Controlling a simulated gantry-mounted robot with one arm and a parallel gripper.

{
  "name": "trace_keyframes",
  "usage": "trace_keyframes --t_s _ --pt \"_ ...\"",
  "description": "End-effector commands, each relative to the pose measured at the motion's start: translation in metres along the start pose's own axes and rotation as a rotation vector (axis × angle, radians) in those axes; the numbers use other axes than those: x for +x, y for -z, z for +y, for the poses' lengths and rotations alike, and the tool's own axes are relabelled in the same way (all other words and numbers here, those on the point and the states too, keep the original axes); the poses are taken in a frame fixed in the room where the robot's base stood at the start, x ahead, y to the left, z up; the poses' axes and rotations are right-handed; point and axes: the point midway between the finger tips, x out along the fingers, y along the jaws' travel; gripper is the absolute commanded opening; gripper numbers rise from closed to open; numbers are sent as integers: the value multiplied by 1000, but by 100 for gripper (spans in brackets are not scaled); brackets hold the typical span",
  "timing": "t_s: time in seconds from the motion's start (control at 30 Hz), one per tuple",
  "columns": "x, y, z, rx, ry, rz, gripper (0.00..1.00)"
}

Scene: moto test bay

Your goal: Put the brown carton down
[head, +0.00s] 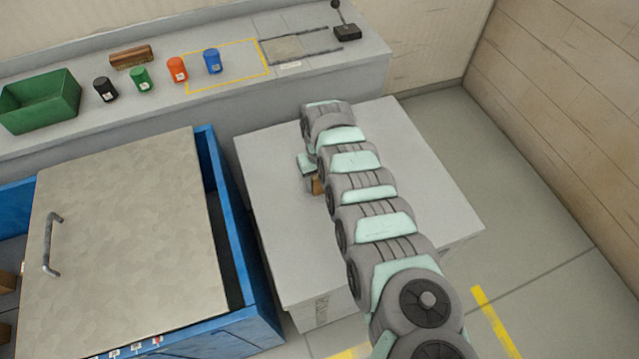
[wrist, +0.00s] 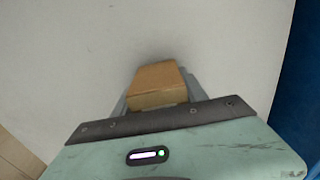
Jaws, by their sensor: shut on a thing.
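The brown carton (wrist: 158,84) sits between the fingers of my gripper (wrist: 158,92) in the wrist view. My gripper is shut on it. In the head view only a small piece of the carton (head: 317,185) shows at the left side of my arm. The carton is over the light grey block-like table (head: 265,180). I cannot tell whether its underside touches the table top. My arm hides most of the carton and the gripper in the head view.
A blue bin (head: 235,250) with a grey handled lid (head: 130,240) stands left of the table. A back bench (head: 300,85) holds a green tray (head: 42,102), several small canisters and a brown block (head: 131,57). The table top has free room left and right of my arm.

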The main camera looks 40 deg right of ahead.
Motion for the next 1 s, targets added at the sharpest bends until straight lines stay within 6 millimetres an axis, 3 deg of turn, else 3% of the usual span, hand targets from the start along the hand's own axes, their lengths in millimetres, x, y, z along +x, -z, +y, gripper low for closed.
trace_keyframes --t_s 0.37,0.4,0.67,1.0 --pt "7 1 0 -2 -1 2 0" --pt "7 1 0 -1 -1 2 51" --pt "6 1 0 -1 -1 2 72" --pt "-1 1 1 0 -1 2 72"
